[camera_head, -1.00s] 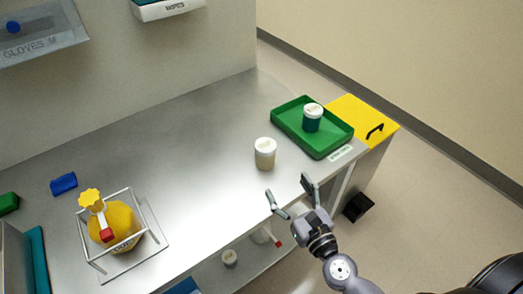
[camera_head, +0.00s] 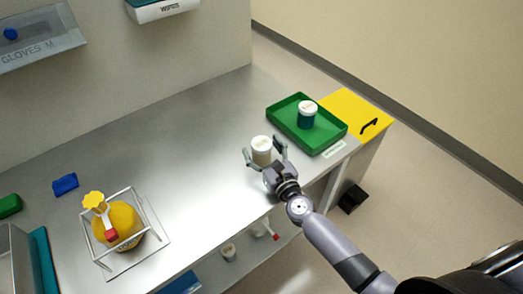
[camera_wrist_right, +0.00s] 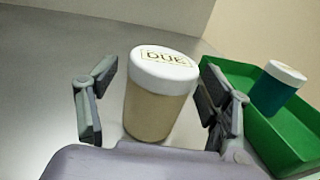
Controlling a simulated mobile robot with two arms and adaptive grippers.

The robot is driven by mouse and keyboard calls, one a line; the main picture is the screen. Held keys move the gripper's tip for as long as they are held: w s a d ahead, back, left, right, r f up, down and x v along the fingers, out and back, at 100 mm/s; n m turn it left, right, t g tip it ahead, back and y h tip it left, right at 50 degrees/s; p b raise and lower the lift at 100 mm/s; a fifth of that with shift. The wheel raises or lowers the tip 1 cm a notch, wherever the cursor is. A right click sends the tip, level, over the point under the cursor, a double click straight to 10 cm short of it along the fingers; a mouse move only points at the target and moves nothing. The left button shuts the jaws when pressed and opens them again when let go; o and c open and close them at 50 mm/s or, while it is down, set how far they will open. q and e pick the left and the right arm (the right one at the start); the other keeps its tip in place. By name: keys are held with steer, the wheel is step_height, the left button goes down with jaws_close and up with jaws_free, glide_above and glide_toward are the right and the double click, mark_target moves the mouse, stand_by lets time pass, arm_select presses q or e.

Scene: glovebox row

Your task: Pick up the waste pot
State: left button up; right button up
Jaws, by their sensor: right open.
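A beige pot with a white lid (camera_head: 262,156) stands upright on the steel bench near its front edge. In the right wrist view the pot (camera_wrist_right: 155,105) is between my fingers, and its lid has dark lettering that seems to read "DUE". My right gripper (camera_head: 263,149) is open around the pot, one finger on each side; it also shows in the right wrist view (camera_wrist_right: 153,92). Gaps show between the fingers and the pot in the wrist view. A teal pot with a white lid (camera_head: 307,120) stands in the green tray (camera_head: 325,145). My left gripper is not in view.
The green tray stands close to the right of my gripper. A yellow lidded bin (camera_head: 350,108) is beyond it. A yellow bottle (camera_head: 117,222) stands in a wire rack at the left. The middle of the bench is clear.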

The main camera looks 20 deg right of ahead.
steer(key=shift+c, duration=0.3)
steer(key=c, duration=1.3)
steer(key=shift+r, duration=0.15)
